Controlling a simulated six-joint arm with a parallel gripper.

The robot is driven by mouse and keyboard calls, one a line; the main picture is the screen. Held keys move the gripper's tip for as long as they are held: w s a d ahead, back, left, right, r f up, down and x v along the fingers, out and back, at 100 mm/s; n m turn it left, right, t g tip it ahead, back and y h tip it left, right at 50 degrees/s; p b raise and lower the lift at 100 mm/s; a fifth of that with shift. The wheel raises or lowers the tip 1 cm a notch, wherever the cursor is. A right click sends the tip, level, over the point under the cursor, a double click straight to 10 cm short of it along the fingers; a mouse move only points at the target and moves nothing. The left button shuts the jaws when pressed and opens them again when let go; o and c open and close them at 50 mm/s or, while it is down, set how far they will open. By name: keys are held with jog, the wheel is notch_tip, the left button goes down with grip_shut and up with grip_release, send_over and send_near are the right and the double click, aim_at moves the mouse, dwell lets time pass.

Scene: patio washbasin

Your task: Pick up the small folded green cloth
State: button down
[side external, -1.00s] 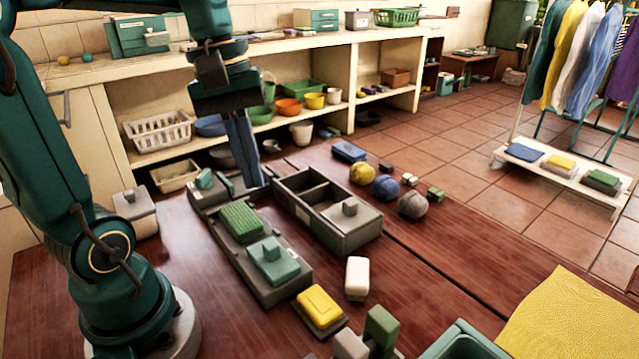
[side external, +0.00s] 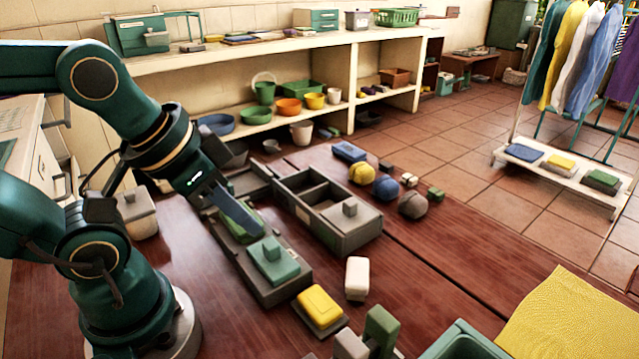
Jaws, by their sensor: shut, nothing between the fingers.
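A green ribbed piece (side external: 231,226), possibly the small folded green cloth, lies in the long grey tray (side external: 275,292). My gripper (side external: 256,231) is shut and empty. It slants down over this piece and hides part of it; I cannot tell whether they touch. A teal block with a raised top (side external: 273,262) sits in the same tray, just in front of the fingertips. A green folded piece (side external: 602,178) also lies on the white rack at the right, far from my gripper.
A grey compartment box (side external: 345,235) stands right of the tray. A yellow block (side external: 319,303) and a white block (side external: 356,277) are in front. Balls (side external: 385,188) lie behind the box. A yellow cloth (side external: 565,315) covers the front right. The table's middle right is clear.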

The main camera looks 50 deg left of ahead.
grip_release()
